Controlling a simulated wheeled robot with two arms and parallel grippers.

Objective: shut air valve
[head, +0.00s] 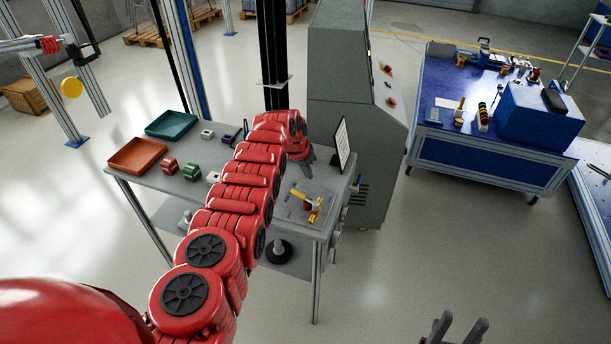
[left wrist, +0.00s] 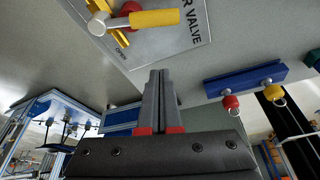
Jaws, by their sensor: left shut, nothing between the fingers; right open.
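The air valve (head: 314,205) has yellow parts and a bit of red and sits on a grey plate (head: 290,210) at the right end of the grey table. In the left wrist view, the valve's yellow handle (left wrist: 155,18) points right, beside a red part and a silver fitting. The plate there (left wrist: 185,45) shows the word VALVE. My left gripper (head: 306,158) is over the table behind the valve. In the left wrist view its fingers (left wrist: 160,74) are together, empty and apart from the handle. My right gripper (head: 454,328) is open and empty at the bottom edge, away from the table.
An upright sign (head: 342,145) stands at the table's right edge, close to my left gripper. An orange tray (head: 137,155), a teal tray (head: 171,125) and small red and green items lie on the left. A grey cabinet (head: 345,80) stands behind. A blue rail (left wrist: 245,80) carries red and yellow pieces.

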